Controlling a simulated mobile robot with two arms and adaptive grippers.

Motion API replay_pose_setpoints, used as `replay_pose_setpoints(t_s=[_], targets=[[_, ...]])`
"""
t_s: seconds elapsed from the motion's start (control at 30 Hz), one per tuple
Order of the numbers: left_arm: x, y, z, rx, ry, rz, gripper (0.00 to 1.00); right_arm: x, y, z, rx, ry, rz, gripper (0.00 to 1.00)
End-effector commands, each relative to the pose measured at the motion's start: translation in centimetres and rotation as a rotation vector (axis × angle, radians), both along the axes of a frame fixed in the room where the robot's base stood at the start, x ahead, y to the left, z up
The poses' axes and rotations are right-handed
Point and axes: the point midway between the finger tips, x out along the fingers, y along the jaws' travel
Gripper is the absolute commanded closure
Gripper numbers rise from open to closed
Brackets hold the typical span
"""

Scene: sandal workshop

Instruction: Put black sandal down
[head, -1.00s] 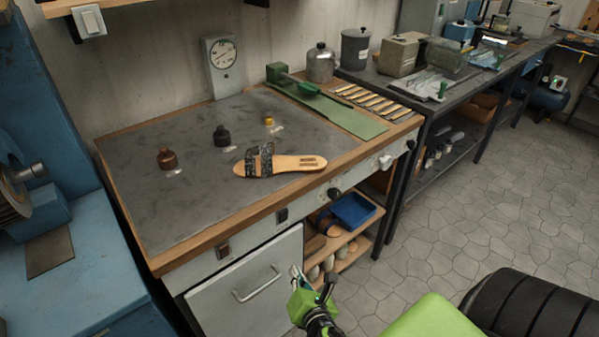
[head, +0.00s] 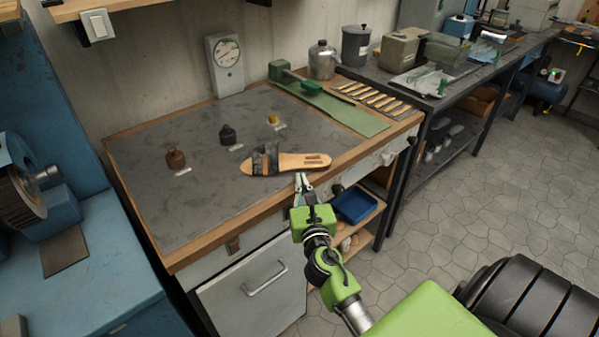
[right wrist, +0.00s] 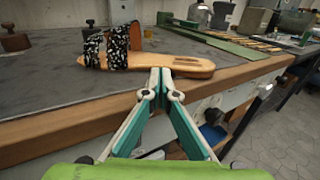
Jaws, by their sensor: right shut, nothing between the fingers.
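The sandal (head: 288,162) has a wooden sole and black patterned straps. It lies on the grey worktop (head: 190,214) near the front edge, its bare end to the right. In the right wrist view the sandal (right wrist: 160,60) lies just beyond my fingertips. My right gripper (head: 301,178) is at the table's front edge, right in front of the sandal. Its fingers (right wrist: 161,72) are closed together with nothing between them. I cannot tell whether the tips touch the sole. My left gripper is not in view.
A brown weight (head: 175,159), a black weight (head: 227,135) and a small yellow one (head: 272,119) stand behind the sandal. A green board (head: 340,114) lies at the right rear. A dial gauge (head: 226,58) stands at the back. The front left worktop is bare.

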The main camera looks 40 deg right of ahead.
Motion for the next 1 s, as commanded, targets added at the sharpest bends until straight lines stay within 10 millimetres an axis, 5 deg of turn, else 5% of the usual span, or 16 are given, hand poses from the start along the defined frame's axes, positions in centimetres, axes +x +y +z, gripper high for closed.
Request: replay_pose_setpoints(t_s=[0.2,0.67,1.0], targets=[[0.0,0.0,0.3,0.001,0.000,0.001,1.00,2.3,-1.1,0.0,0.002,0.000,0.001,1.00],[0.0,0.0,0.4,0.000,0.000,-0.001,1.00,2.9,-1.4,-0.1,0.001,0.000,0.001,1.00],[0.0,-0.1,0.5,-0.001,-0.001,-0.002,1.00,6.5,-3.1,0.0,0.000,0.000,0.001,1.00]])
